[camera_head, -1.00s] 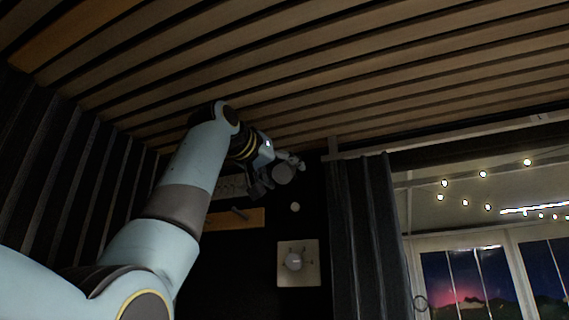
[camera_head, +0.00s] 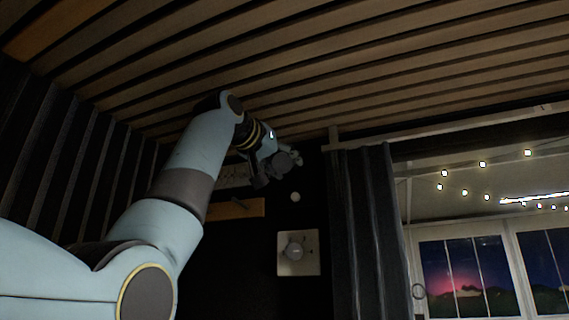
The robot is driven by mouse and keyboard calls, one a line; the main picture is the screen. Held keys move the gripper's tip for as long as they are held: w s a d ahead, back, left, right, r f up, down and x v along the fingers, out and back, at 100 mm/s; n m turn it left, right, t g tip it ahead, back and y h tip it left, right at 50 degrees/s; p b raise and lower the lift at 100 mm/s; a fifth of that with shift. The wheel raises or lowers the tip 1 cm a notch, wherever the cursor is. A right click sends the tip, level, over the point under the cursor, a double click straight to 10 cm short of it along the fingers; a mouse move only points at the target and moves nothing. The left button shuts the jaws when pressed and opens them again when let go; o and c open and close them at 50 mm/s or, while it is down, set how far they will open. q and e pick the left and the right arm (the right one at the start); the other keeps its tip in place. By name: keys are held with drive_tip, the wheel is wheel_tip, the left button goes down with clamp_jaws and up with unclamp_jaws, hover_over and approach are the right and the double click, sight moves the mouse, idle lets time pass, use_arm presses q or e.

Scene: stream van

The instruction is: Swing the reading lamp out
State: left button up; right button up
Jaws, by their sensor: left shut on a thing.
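My left gripper (camera_head: 270,170) is up near the slatted ceiling, against the dark back wall. It is shut on a small grey rounded part that appears to be the reading lamp (camera_head: 285,160). The gripper and wrist overlap this part, so its arm and mount are hard to make out. A small pale piece shows just right of the jaws. My right gripper is not in view.
A wooden rail (camera_head: 236,209) with a peg is below the gripper. A white round knob (camera_head: 295,197) and a square plate with a dial (camera_head: 297,253) are on the wall. A dark curtain (camera_head: 362,230) hangs to the right, beside a window (camera_head: 455,275).

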use_arm(q)
drive_tip(key=shift+r+g+y, duration=0.1)
drive_tip(key=shift+g+y, duration=0.2)
drive_tip(key=shift+g, duration=0.1)
drive_tip(key=o, duration=1.2)
drive_tip(key=v, duration=1.2)
